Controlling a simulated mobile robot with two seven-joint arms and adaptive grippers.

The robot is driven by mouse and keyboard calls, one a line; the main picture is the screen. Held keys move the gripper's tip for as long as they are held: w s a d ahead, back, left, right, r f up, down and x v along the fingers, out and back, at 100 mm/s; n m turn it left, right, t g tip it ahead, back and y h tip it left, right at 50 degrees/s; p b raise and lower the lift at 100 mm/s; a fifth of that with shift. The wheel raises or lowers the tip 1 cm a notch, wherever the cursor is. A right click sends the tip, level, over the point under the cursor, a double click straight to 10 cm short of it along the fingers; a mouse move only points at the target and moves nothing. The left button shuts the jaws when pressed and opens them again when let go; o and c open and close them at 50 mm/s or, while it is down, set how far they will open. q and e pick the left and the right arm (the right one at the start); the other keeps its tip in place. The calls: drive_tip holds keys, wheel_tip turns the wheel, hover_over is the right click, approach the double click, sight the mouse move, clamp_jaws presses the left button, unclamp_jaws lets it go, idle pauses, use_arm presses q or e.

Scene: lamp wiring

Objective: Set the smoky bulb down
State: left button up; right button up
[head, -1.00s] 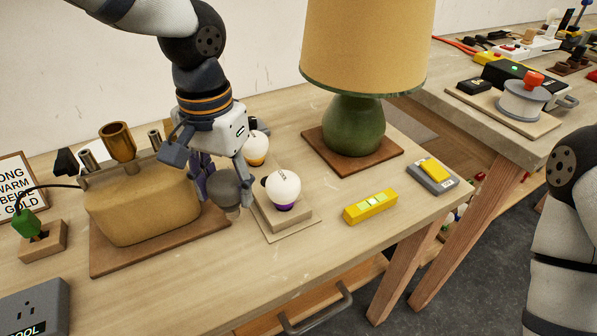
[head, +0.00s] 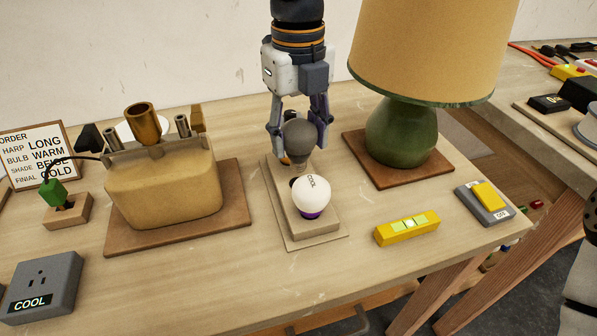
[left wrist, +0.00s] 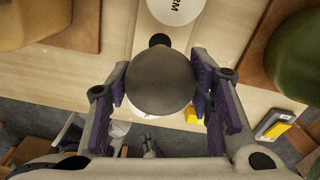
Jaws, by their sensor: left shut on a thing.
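The smoky grey bulb (head: 300,138) is held in my left gripper (head: 299,130), which points down over the pale wooden bulb block (head: 318,227). It hangs behind the white COOL bulb (head: 313,196), which stands on the block's near part and has a purple band. In the left wrist view, the smoky bulb (left wrist: 160,82) sits between both finger pads (left wrist: 161,95). The white WARM bulb (left wrist: 177,8) shows at the top edge there; the gripper and smoky bulb mostly hide it in the head view. Contact between the smoky bulb and the block cannot be made out. My right gripper is out of view.
A tan lamp base (head: 165,188) stands left on a brown board. The green lamp (head: 405,135) with its wide shade stands close on the right. A yellow level-like bar (head: 407,229) and a grey switch box (head: 485,203) lie near the front right. Bare table lies in front.

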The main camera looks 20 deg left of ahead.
sight(298, 163)
use_arm(q)
wheel_tip(298, 163, down, 6)
drive_tip(key=shift+r, duration=0.15)
drive_tip(key=o, duration=1.4)
wheel_tip(298, 163, up, 12)
drive_tip(key=shift+r, duration=0.1)
